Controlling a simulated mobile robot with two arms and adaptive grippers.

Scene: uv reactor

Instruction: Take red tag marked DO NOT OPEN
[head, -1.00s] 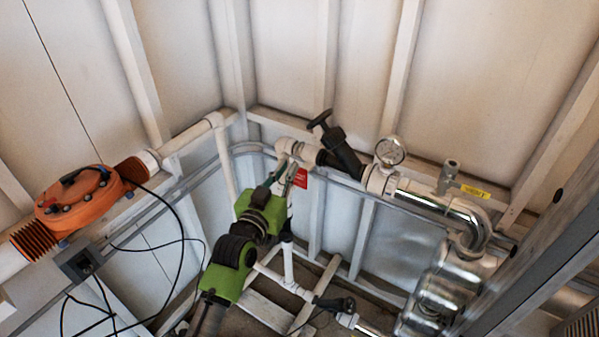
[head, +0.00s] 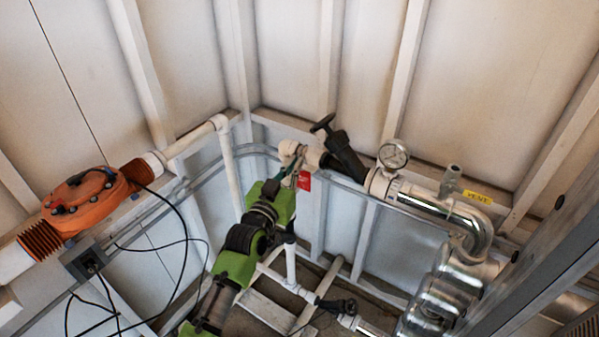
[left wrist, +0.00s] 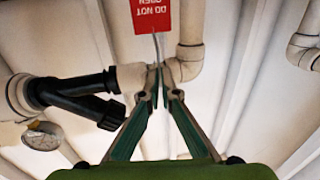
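The red tag (head: 304,181) hangs below the white pipe elbow in the corner. In the left wrist view the tag (left wrist: 153,16) appears upside down at the top, with "DO NOT OPEN" in white letters. A thin tie runs from it toward the fingertips. My left gripper (head: 296,163) is at the pipe elbow, close beside the tag. In the left wrist view the gripper's fingertips (left wrist: 163,80) are close together at the tie, in front of the pipe joint. I cannot tell whether they grip it. My right gripper is not in view.
A black-handled valve (head: 340,152) sits right of the tag on the white pipe (head: 292,152). A pressure gauge (head: 393,155) and steel piping (head: 435,203) are further right. An orange round housing (head: 90,202) and black cables are at left. White walls close the corner behind.

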